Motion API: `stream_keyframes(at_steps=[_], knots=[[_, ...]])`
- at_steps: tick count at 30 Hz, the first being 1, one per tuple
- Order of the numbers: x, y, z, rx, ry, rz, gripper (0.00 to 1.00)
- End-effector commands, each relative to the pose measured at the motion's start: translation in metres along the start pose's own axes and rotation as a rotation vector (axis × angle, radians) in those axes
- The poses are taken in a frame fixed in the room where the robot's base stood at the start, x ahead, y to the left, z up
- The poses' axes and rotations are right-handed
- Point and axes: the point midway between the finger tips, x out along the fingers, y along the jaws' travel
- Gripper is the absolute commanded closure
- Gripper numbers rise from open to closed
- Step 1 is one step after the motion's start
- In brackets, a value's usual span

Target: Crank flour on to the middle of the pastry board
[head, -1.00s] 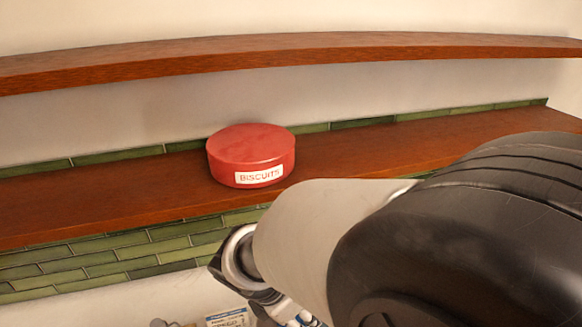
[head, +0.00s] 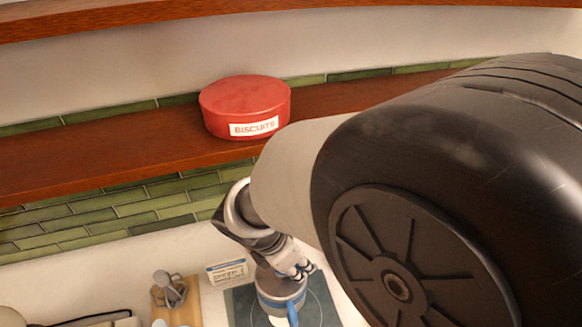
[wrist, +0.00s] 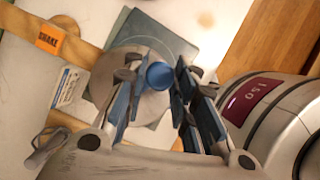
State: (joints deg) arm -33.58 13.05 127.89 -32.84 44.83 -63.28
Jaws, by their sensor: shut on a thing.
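A grey and blue canister with a blue handle, apparently the flour crank sifter (head: 275,300), stands on or just above the dark pastry board (head: 240,303) at the bottom of the head view. A thin circle is marked on the board. My gripper (head: 290,270) is over the canister's top. In the wrist view, the fingers of my gripper (wrist: 155,74) are on either side of a round blue knob (wrist: 160,76), shut on it, above a grey disc. The board (wrist: 178,42) shows behind.
A small printed card (head: 227,271) and a wooden block with grey utensils (head: 170,291) stand left of the board. A red biscuit tin (head: 245,107) sits on the shelf above. The wrist view shows an orange label (wrist: 50,38) and a large silver appliance (wrist: 275,120) close at right.

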Motion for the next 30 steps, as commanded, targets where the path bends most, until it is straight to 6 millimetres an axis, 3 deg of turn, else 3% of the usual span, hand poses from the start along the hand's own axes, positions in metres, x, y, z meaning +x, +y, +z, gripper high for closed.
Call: stream_keyframes(at_steps=[4, 14, 30], knots=[[0.0, 0.0, 0.0, 0.0, 0.0, 0.0, 0.99], [-0.001, -0.001, -0.001, 0.05, -0.001, -0.022, 0.99], [-0.008, -0.008, -0.015, 0.452, -0.001, -0.19, 0.99]])
